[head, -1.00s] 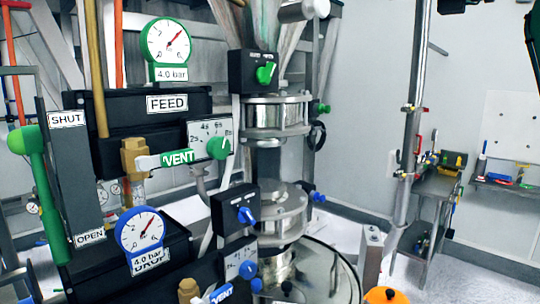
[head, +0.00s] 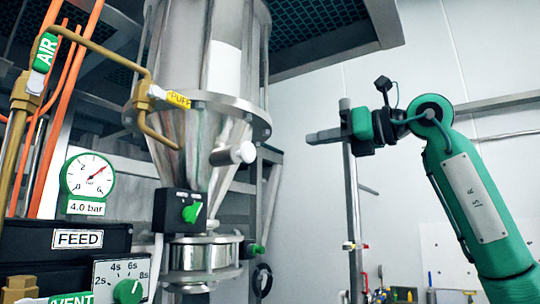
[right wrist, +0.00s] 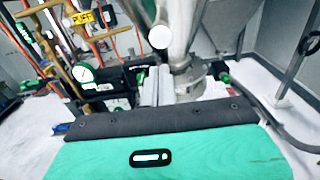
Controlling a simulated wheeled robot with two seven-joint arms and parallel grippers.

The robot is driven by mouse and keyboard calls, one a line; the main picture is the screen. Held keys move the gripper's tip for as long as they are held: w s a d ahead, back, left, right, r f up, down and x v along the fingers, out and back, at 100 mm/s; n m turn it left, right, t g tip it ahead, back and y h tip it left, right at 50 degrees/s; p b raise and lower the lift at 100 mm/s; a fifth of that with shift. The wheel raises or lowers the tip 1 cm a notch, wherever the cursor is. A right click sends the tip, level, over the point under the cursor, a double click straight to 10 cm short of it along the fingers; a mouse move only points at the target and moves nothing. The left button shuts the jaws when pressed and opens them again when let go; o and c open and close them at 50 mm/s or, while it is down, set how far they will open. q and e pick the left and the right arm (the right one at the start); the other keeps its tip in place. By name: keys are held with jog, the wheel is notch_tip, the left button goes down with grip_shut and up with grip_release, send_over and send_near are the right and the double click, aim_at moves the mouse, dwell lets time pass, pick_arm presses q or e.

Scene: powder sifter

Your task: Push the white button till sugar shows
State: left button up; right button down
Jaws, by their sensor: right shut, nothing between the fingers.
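The white button (head: 243,152) is a round white cap on a short metal stub at the right side of the steel hopper cone (head: 205,140). In the right wrist view the white button (right wrist: 159,37) faces me above the fingertips. My right gripper (head: 312,137) is shut and empty, to the right of the button and apart from it, pointing left. Its two grey fingers lie together in the right wrist view (right wrist: 156,74). My left gripper is in neither view. No sugar is visible; the hopper walls hide the inside.
Left of the cone are a brass pipe with a yellow PUFF tag (head: 178,98), a green AIR tag (head: 45,52) and a pressure gauge (head: 88,175). A black box with a green knob (head: 191,212) sits below the cone. Open air lies between gripper and button.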

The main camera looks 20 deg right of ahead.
jog(key=p, duration=0.6)
send_near(251, 151)
jog(key=x, duration=0.6)
jog(key=shift+r, duration=0.1)
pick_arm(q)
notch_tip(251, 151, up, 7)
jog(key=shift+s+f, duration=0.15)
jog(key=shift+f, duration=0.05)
pick_arm(e)
jog(key=shift+w+a, duration=0.3)
jog(key=shift+w, duration=0.05)
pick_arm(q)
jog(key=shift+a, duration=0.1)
